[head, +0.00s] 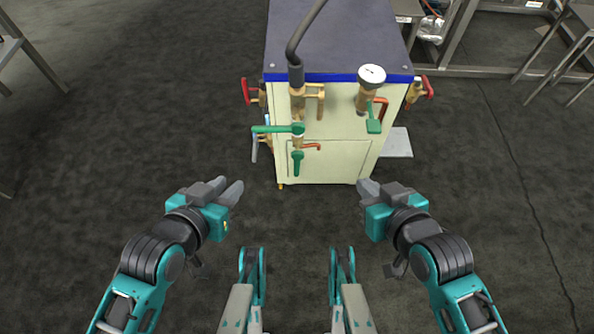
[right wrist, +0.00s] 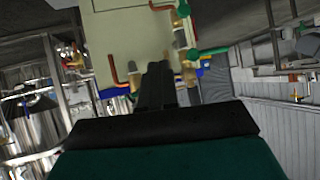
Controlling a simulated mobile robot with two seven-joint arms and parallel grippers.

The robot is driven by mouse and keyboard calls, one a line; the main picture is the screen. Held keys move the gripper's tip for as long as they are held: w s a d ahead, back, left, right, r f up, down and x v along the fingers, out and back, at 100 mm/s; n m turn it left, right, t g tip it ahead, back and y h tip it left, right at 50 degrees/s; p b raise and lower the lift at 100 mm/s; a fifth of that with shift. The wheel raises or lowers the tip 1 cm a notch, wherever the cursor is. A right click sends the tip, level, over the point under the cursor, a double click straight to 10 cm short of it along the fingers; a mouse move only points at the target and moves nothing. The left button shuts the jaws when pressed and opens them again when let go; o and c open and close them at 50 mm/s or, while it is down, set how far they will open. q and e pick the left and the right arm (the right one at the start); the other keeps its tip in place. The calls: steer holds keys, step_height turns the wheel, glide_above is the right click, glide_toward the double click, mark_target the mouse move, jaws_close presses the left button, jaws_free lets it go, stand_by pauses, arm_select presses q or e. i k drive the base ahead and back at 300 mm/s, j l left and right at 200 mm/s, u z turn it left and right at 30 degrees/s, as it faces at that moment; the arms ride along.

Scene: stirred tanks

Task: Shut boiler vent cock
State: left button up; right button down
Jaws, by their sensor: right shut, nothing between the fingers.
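The boiler (head: 325,165) is a cream cabinet with a dark top and blue edge, standing ahead of me. Its front carries brass cocks with green levers: one lever lies level (head: 277,129), one hangs down at lower left (head: 297,163), and one sits below the gauge (head: 374,126). I cannot tell which cock is the vent cock. My left gripper (head: 236,190) is in front of the boiler's left side, apart from it; its jaw gap is unclear. My right gripper (head: 364,188) is shut and empty before its lower right; its fingers also show in the right wrist view (right wrist: 156,84).
A white-faced gauge (head: 372,75) and a dark pipe (head: 296,50) rise from the boiler front. Red levers stick out at its left (head: 246,91) and right (head: 426,88). Metal frames stand at the back right.

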mark_target(297, 156)
steer(key=j+z, duration=0.25)
steer(key=j, duration=0.2)
steer(key=i+j+z, duration=0.1)
steer(key=j+z, duration=0.15)
steer(key=j, duration=0.25)
steer(key=i+j+z, duration=0.15)
steer(key=i, duration=0.25)
steer(key=j, duration=0.1)
